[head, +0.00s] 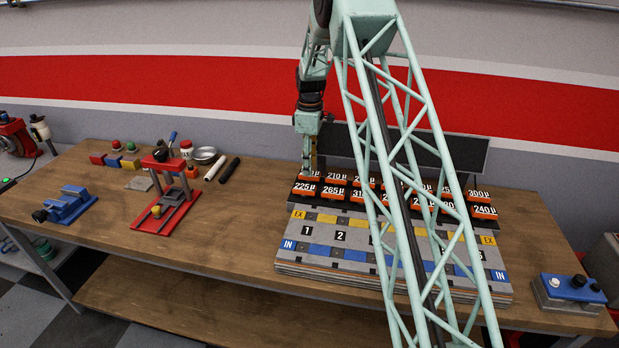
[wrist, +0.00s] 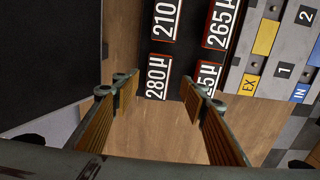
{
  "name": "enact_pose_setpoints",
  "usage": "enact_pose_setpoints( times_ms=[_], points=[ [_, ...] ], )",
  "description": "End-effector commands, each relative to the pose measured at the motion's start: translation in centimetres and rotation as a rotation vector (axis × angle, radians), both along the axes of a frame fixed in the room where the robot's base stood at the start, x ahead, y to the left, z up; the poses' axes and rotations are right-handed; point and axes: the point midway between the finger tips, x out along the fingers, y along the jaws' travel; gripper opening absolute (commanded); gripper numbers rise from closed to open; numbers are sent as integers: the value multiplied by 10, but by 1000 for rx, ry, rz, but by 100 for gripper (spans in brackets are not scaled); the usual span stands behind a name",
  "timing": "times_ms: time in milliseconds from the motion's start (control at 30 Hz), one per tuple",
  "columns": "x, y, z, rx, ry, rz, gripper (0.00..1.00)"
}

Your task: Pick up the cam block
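My gripper (head: 309,168) hangs at the back left corner of the labelled board; in the wrist view my gripper (wrist: 162,92) is open. Between and beyond its fingertips lies an orange block marked 280 µ (wrist: 156,76), not held. The neighbouring 265 µ block (wrist: 220,25) and 210 µ block (wrist: 166,18) sit beside it on black slots. No part is labelled as a cam block, so I cannot tell which one it is. The grey layered board (head: 340,278) carries yellow EX and blue IN pads.
A red press (head: 165,200) and a blue vise (head: 66,204) stand on the wooden bench (head: 225,235) at left. A blue-topped box (head: 570,292) stands at right. A dark panel (head: 460,150) rises behind the board. My arm covers part of the board.

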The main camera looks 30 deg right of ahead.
Motion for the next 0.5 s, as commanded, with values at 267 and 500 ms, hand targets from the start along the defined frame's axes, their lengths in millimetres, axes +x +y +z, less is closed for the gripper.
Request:
enact_pose_setpoints(
  times_ms=[267, 500],
  points=[
    [2, 0, -13, 1, 1, 0, 40],
    [4, -1, -36, 1, 1, 0, 40]
  ],
)
